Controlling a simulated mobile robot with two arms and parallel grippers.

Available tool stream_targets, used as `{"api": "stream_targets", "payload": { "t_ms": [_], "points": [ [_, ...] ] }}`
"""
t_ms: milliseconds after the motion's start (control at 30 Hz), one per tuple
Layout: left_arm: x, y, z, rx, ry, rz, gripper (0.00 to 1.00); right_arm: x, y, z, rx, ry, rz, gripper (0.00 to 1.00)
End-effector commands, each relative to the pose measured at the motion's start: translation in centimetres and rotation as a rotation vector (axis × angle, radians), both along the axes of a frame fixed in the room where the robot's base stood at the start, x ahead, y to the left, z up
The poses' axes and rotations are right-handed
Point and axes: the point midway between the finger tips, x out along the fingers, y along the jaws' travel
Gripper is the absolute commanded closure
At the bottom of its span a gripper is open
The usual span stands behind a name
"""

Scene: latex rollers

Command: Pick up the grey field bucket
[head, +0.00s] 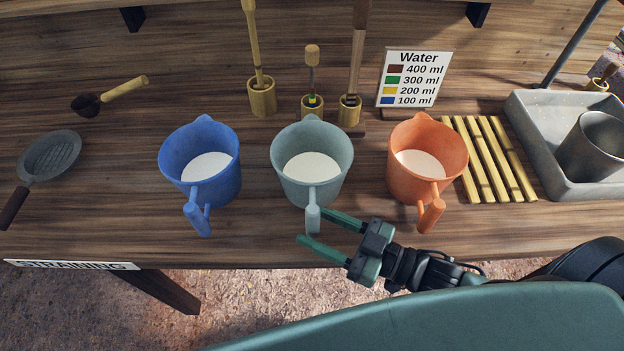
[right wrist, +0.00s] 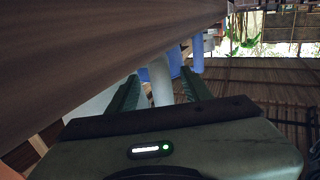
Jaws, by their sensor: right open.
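The grey field bucket (head: 310,178) stands upright in the middle of the wooden bench, with pale white liquid inside. Its handle (head: 313,217) points toward the front edge. My right gripper (head: 311,225) is open at this handle, with one finger on each side of its lower end. In the right wrist view the pale handle (right wrist: 160,82) shows between the two green fingers (right wrist: 160,90). I cannot tell whether either finger touches it. My left gripper is not in view.
A blue bucket (head: 200,180) stands left of the grey one and an orange bucket (head: 418,180) right. Behind are wooden-handled tools in holders (head: 262,98) and a water sign (head: 413,78). A slatted rack (head: 487,160) and grey basin (head: 545,150) are right, a strainer (head: 50,155) left.

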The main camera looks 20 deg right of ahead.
Motion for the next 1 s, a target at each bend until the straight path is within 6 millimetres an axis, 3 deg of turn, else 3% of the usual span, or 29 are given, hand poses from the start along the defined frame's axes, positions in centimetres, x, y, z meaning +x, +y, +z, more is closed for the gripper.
{"api": "stream_targets", "payload": {
  "t_ms": [300,567,733,767,1000],
  "points": [
    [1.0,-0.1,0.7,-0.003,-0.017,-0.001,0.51,2.8,3.1,-0.1,0.003,-0.003,0.0,0.51],
    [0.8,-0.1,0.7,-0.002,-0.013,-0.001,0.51,2.9,3.2,-0.2,0.001,-0.001,0.0,0.51],
    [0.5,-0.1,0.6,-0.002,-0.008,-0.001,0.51,2.9,3.2,-0.2,0.001,-0.001,0.0,0.95],
    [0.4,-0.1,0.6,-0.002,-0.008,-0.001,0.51,2.9,3.2,-0.2,0.001,-0.001,0.0,1.0],
    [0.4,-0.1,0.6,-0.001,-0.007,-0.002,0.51,2.9,3.2,-0.2,0.0,-0.001,0.001,1.0]
  ]
}}
